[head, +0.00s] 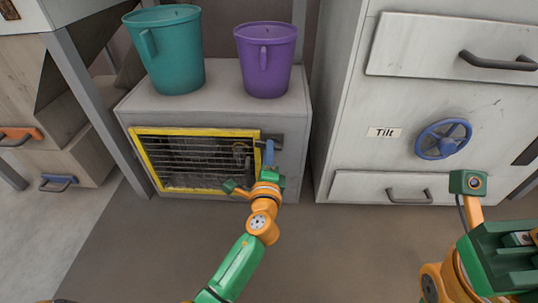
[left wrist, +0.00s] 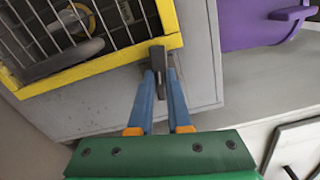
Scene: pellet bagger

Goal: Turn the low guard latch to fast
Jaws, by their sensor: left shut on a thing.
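The low guard is a wire mesh in a yellow frame (head: 137,160) on the front of the grey cabinet, and its corner (left wrist: 172,42) shows in the left wrist view. The dark grey latch (head: 277,140) sits at the guard's upper right corner. In the left wrist view the latch (left wrist: 157,57) is a short dark bar beside the yellow corner, partly hidden by the fingers. My left gripper (head: 269,152) has its blue fingers (left wrist: 160,95) on either side of the latch, shut on it. My right arm shows at the lower right, but its fingertips do not.
A teal bucket (head: 172,60) and a purple bucket (head: 265,70) stand on the cabinet top above the guard. To the right is a grey cabinet with a blue handwheel (head: 443,139), a "Tilt" label (head: 384,132) and drawer handles. The floor (head: 330,250) in front is clear.

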